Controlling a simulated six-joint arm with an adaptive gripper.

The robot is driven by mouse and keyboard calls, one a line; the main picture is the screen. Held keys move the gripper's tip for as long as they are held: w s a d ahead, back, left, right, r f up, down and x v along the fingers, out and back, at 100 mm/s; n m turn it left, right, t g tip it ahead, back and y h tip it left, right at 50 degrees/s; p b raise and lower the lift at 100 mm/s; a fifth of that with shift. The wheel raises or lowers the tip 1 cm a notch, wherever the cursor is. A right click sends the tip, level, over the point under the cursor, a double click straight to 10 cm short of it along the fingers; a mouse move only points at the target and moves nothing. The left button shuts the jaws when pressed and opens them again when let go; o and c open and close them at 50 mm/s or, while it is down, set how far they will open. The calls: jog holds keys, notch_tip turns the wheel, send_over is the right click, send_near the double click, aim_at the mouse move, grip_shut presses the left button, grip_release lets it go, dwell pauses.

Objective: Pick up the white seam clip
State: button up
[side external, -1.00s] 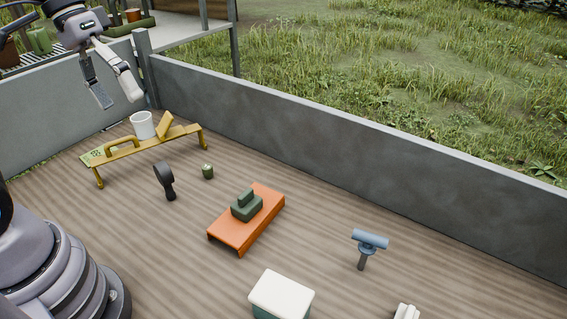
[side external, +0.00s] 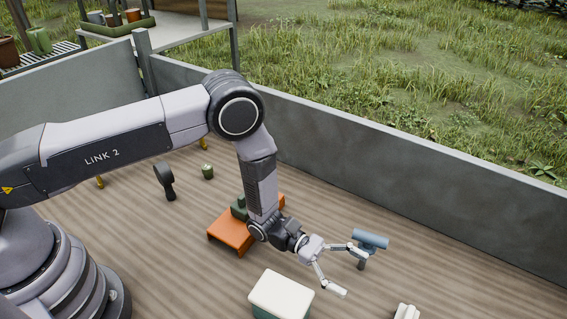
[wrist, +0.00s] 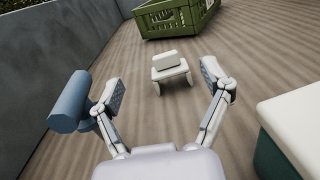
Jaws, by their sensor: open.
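The white seam clip (wrist: 171,72) stands on the wooden deck in the wrist view, ahead of my gripper and framed between its two fingers. It has a block-like top on a wider footed base. In the side view the clip (side external: 406,312) is partly cut off by the bottom edge. My gripper (side external: 353,274) is open and empty, its fingers spread wide and pointing toward the clip, with a gap of deck between them.
A blue T-shaped tool (side external: 369,241) stands close beside one finger. A white-lidded green box (side external: 281,293) is on the other side. A green crate (wrist: 177,17) lies beyond the clip. An orange stand (side external: 230,235) is behind my wrist. A grey wall (side external: 430,190) borders the deck.

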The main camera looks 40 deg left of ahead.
aim_at(406, 313)
notch_tip(406, 313, down, 3)
jog(key=shift+s+d+r+n+t, duration=0.1)
jog(key=shift+s+d+n+t, duration=0.05)
jog(key=shift+n+t, duration=0.4)
jog(key=d, duration=1.1)
jog(key=shift+w+d+f, duration=0.2)
jog(key=shift+d+f, duration=0.1)
jog(key=shift+d, duration=0.05)
jog(key=c, duration=1.1)
jog(key=shift+r, duration=0.15)
